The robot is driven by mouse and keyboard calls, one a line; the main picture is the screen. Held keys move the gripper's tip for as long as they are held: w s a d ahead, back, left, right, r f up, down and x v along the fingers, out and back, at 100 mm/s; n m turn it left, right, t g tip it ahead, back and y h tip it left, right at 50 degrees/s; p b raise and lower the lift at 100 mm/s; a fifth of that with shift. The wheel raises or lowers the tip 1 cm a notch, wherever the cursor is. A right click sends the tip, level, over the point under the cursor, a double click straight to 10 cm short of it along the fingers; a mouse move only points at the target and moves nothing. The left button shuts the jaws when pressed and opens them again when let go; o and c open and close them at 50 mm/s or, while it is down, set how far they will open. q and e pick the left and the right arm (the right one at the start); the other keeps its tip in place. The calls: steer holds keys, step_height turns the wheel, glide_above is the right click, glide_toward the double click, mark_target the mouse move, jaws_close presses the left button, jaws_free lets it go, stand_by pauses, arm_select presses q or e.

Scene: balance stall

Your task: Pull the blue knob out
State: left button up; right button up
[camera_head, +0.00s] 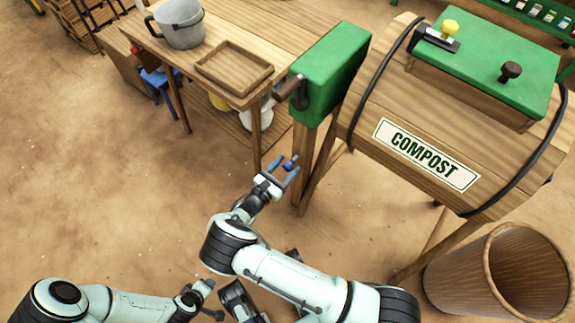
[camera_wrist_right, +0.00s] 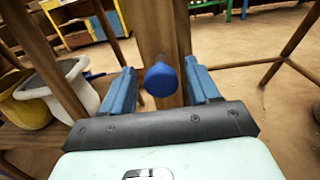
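The blue knob (camera_head: 289,163) shows small below the green box on the compost drum's stand. In the right wrist view the knob (camera_wrist_right: 161,80) is a round blue head in front of a wooden post. My right gripper (camera_head: 282,168) is open, with a blue finger on each side of the knob. In the right wrist view there is a gap between the knob and both fingers of my right gripper (camera_wrist_right: 162,90). My left gripper (camera_head: 208,297) is low in the head view, far from the knob, and its finger opening is unclear.
A wooden compost drum (camera_head: 435,120) on legs carries a yellow knob (camera_head: 450,27) and a dark knob (camera_head: 510,71). The green box (camera_head: 330,68) has a crank. A table with a tray (camera_head: 234,68) and a pot (camera_head: 182,24) stands left. A bin (camera_head: 460,283) stands lower right.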

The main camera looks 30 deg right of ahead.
steer(key=p+v, duration=0.1)
steer(key=v, duration=1.2)
steer(key=shift+a, duration=0.15)
steer(key=shift+r, duration=0.1)
